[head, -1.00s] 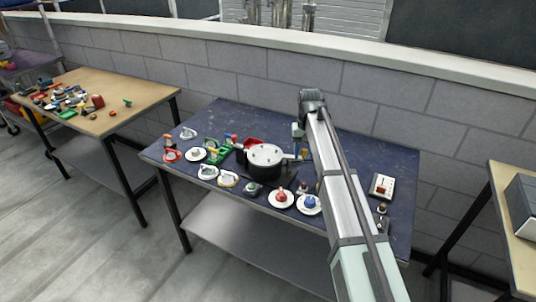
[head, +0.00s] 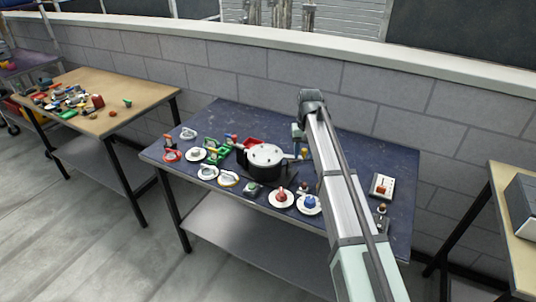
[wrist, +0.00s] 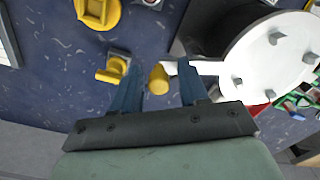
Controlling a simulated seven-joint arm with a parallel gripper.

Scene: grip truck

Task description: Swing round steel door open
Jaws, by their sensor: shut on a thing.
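The round steel door (head: 264,155) is a pale disc with several studs, lying over a black round body (head: 268,172) on the blue table. In the wrist view the door (wrist: 262,58) fills the right side. A pale arm leads from it to a yellow knob handle (wrist: 158,79). My gripper (wrist: 156,70) has a blue finger on each side of this handle and is shut on it. In the head view my gripper (head: 299,142) is at the right of the door, and its fingertips are too small to make out.
Several plates with coloured knobs (head: 281,198) stand along the front of the blue table (head: 360,150). Clamps and green parts (head: 215,148) lie left of the door. A switch box (head: 381,186) is at the right. The back of the table is mostly clear.

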